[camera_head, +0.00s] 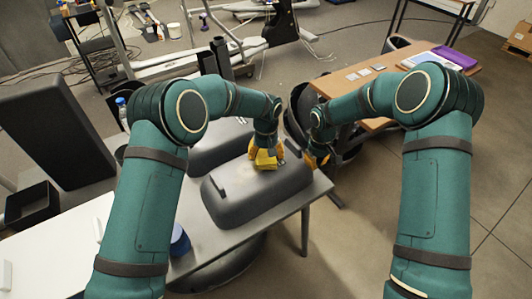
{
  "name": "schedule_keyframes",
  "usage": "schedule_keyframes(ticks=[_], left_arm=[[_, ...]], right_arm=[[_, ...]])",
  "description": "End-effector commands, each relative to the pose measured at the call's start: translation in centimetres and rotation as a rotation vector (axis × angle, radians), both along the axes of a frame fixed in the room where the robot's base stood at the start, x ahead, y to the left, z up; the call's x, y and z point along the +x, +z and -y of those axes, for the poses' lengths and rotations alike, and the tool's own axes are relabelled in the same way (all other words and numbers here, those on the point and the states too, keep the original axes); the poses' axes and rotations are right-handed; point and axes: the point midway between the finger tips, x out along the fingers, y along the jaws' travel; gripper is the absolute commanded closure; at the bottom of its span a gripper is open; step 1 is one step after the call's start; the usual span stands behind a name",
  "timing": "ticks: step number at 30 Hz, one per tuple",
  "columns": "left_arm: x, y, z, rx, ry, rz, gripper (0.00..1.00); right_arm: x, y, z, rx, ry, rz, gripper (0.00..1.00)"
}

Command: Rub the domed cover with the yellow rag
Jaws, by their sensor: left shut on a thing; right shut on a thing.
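The domed cover (240,205) is a dark grey, rounded, elongated shell lying on the grey table. My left gripper (266,156) is shut on the yellow rag (265,162), and the rag lies against the top of the cover near its far side. My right gripper (317,161) is at the cover's far right end, shut on its edge. The exact grip there is small and partly hidden.
A second grey moulded piece (215,147) lies behind the cover. A blue-capped container (180,240) stands at the near left, and a bottle (122,112) further back. A black box (32,205) is at far left.

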Motion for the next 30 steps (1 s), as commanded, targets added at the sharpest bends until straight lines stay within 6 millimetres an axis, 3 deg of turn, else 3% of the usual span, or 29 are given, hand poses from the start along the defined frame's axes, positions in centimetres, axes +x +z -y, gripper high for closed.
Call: schedule_keyframes(ticks=[30], left_arm=[[-0.1,-1.5,-0.3,0.001,0.001,0.0,0.61]], right_arm=[[0.0,0.0,0.0,0.0,0.0,0.0,1.0]])
